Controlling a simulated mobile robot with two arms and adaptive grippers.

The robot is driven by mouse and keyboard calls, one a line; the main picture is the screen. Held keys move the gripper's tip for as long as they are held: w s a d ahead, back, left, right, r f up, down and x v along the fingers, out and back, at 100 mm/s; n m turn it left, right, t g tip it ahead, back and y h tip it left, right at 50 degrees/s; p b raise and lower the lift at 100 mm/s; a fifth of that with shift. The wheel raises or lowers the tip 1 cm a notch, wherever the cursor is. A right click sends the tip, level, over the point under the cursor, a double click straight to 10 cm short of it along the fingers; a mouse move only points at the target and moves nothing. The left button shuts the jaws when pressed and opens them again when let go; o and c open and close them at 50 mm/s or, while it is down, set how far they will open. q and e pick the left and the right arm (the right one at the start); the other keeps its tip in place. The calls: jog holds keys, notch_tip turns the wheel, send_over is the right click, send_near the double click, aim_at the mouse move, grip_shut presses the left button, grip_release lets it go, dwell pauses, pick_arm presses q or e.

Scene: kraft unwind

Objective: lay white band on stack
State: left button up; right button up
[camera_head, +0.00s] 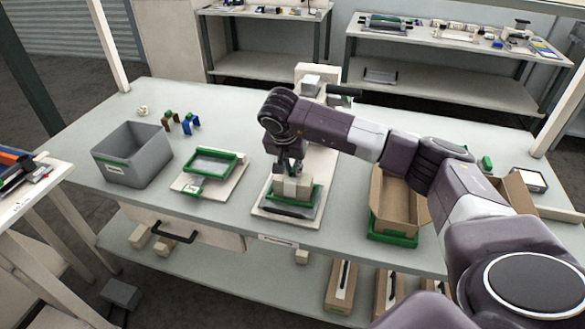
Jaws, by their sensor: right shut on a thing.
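My right gripper (288,170) points down at the stack (303,188), a small tan block shape on a green-edged tray (313,203) near the front middle of the bench. The gripper is shut on a pale piece, which looks like the white band (290,187), at the top and front face of the stack. The band is small here and partly hidden by the fingers, so I cannot tell whether it touches the stack. My left gripper is not in view.
A grey bin (133,158) and a green-framed tray (212,163) stand to the left. Blue and brown clips (190,123) lie behind them. An open cardboard box (398,207) stands right of the stack, near my arm. Bench between bin and tray is clear.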

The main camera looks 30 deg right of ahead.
jog(key=shift+f, duration=0.2)
dwell(0.6)
jog(key=o, duration=0.8)
jog(key=shift+o, duration=0.2)
jog(key=shift+r, duration=0.1)
